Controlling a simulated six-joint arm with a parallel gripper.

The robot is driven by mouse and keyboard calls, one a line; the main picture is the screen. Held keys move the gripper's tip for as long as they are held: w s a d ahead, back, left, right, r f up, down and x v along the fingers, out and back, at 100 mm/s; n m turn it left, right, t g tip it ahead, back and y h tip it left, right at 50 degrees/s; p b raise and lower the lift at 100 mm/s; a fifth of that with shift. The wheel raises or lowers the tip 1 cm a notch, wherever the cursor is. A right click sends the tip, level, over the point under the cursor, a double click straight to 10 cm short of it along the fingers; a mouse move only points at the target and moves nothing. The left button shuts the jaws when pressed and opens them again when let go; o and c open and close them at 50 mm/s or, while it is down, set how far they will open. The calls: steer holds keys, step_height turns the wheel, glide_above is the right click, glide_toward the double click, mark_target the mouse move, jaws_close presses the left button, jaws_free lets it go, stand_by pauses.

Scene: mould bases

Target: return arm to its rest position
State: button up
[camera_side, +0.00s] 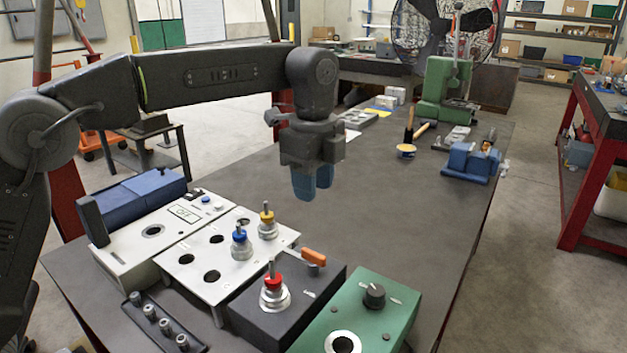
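My gripper (314,186), with blue fingertips pointing down, hangs in the air above the dark table, behind the mould bases. The two fingers overlap from this side, so I cannot tell how far apart they are; nothing shows below them. The white plate (180,257) has several round holes and carries a blue-ringed piece (241,246) and an orange-ringed piece (267,226). A red-ringed piece (274,293) stands on the black base (243,311). All three pieces are upright and apart from my gripper.
A green box with a black knob (374,296) stands at front right. A pale device (130,243) and blue case (145,193) stand left. A black tray of small pegs (150,322) lies in front. A blue vise (472,160) and green press (440,95) stand farther back. The table's middle right is clear.

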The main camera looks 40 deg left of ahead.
steer(key=s+a+r+n+t, duration=0.1)
steer(key=s+a+n+t, duration=0.1)
steer(key=s+a+n, duration=0.55)
steer(key=s+a+r+n+t, duration=0.15)
steer(key=s+a+n, duration=0.3)
steer(key=s, duration=0.55)
steer(key=s+a+f+n+t, duration=0.2)
steer(key=s+f+n, duration=0.4)
steer(key=s+f, duration=0.1)
steer(key=shift+s+f, duration=0.2)
steer(key=shift+s, duration=0.4)
